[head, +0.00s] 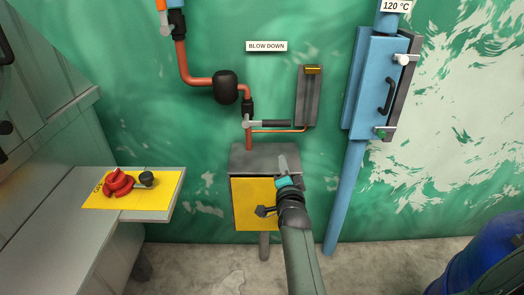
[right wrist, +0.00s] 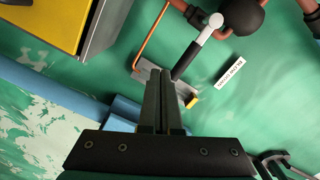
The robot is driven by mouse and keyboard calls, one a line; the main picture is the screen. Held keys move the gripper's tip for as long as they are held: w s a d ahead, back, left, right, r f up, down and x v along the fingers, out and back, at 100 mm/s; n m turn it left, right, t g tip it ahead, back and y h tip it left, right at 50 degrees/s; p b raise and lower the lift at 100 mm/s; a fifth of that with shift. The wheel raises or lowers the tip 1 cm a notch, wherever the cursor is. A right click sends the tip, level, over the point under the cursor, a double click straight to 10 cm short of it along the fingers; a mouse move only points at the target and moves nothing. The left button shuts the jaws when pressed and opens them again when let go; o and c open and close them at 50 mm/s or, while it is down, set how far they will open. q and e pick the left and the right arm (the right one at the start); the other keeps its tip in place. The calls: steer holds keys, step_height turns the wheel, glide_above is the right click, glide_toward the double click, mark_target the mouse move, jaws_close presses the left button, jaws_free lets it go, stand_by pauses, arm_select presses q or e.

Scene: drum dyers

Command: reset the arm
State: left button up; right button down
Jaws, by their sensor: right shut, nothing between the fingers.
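My right arm reaches up from the bottom of the head view. Its gripper (head: 284,163) is in front of the grey-topped box with a yellow front (head: 250,190), overlapping the box's right side. In the right wrist view the two dark fingers (right wrist: 163,98) lie together with nothing between them. Beyond them in that view are the grey wall bracket (right wrist: 152,78), the lever with a black grip (right wrist: 190,62) and the green wall. My left gripper is in neither view.
A red pipe (head: 183,60) with a black bulb (head: 226,87) and a valve lever (head: 270,123) runs down the wall. A blue cabinet (head: 372,85) stands right. A blue drum (head: 487,262) is lower right.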

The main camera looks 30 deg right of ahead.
steer(key=s+a+f+n+g+y, duration=0.2)
steer(key=s+a+f+n, duration=0.2)
steer(key=f, duration=0.5)
steer(key=s+a+f+n+g+y, duration=0.25)
steer(key=s+a+f+n, duration=0.2)
steer(key=f, duration=0.55)
steer(key=s+a+f+n+g+y, duration=0.2)
steer(key=s+a+f+n, duration=0.15)
steer(key=f, duration=0.55)
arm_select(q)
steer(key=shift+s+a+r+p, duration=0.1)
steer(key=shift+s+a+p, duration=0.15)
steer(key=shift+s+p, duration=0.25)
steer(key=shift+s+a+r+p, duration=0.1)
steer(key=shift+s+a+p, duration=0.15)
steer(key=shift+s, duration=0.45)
arm_select(e)
steer(key=s+f+n+g, duration=0.2)
steer(key=s+f+n, duration=0.1)
steer(key=s, duration=0.7)
steer(key=s+a+f+n+g+y, duration=0.1)
steer(key=s+f+n+g, duration=0.1)
steer(key=s+f, duration=0.4)
steer(key=s+a+f+n+g, duration=0.1)
steer(key=s+f+n+g, duration=0.2)
steer(key=s, duration=1.2)
step_height(320, 180, down, 2)
steer(key=shift+f+n, duration=0.1)
steer(key=shift+n, duration=0.2)
